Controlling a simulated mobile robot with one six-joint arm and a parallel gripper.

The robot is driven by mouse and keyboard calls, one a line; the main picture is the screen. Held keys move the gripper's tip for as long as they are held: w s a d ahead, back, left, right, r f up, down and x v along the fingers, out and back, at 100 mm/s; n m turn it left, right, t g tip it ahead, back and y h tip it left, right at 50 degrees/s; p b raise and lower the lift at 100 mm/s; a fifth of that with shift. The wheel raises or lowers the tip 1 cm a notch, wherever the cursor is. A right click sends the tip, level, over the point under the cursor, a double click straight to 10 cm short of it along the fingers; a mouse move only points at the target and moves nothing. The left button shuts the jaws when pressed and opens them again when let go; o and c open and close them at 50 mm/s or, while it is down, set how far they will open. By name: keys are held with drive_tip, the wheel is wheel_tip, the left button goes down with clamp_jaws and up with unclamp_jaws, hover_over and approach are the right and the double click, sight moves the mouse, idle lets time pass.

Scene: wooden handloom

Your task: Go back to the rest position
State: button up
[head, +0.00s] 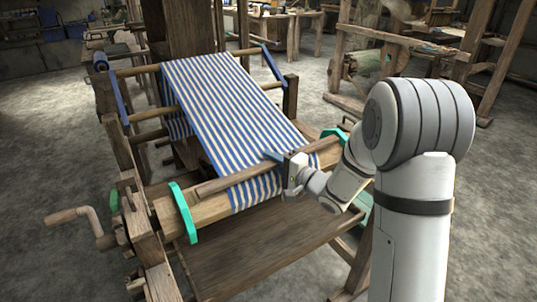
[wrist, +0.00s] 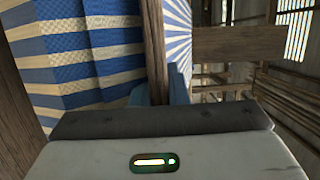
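My gripper (head: 274,157) is at the front of the loom, by the right part of the striped cloth, close to a long wooden bar (head: 232,181) that lies across it. In the wrist view its two blue fingers (wrist: 160,90) stand apart, one on each side of a wooden bar (wrist: 155,40). I cannot tell whether they press on the bar or only stand around it. The blue and cream striped cloth (head: 222,95) runs down the loom to the front beam. It also shows in the wrist view (wrist: 85,55).
The loom has a green-rimmed front roller (head: 184,212), a wooden crank (head: 82,220) at left and a plank (head: 255,250) below in front. A wooden frame (head: 400,45) stands behind at right. Grey floor (head: 490,200) is clear at right.

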drive_tip(key=shift+o, duration=0.8)
drive_tip(key=v, duration=0.6)
drive_tip(key=shift+r+p, duration=0.25)
drive_tip(key=shift+p, duration=0.05)
wheel_tip(320, 180, up, 6)
drive_tip(key=p, duration=0.6)
drive_tip(key=s+d+r+n+h+p, duration=0.1)
drive_tip(key=s+d+r+h+p, duration=0.15)
drive_tip(key=d+h, duration=0.35)
drive_tip(key=s+d+r+n+h+p, duration=0.1)
drive_tip(key=d+r+n+h+p, duration=0.15)
drive_tip(key=d+h, duration=0.4)
drive_tip(key=s+r+n+g+p, duration=0.1)
drive_tip(key=s+g, duration=0.3)
drive_tip(key=s, duration=0.7)
drive_tip(key=s+r+n+g+h+p, duration=0.1)
drive_tip(key=s+g, duration=0.4)
drive_tip(key=s, duration=0.7)
drive_tip(key=shift+a+r+n+p, duration=0.25)
drive_tip(key=shift+r+n+p, duration=0.65)
drive_tip(key=shift+n, duration=0.35)
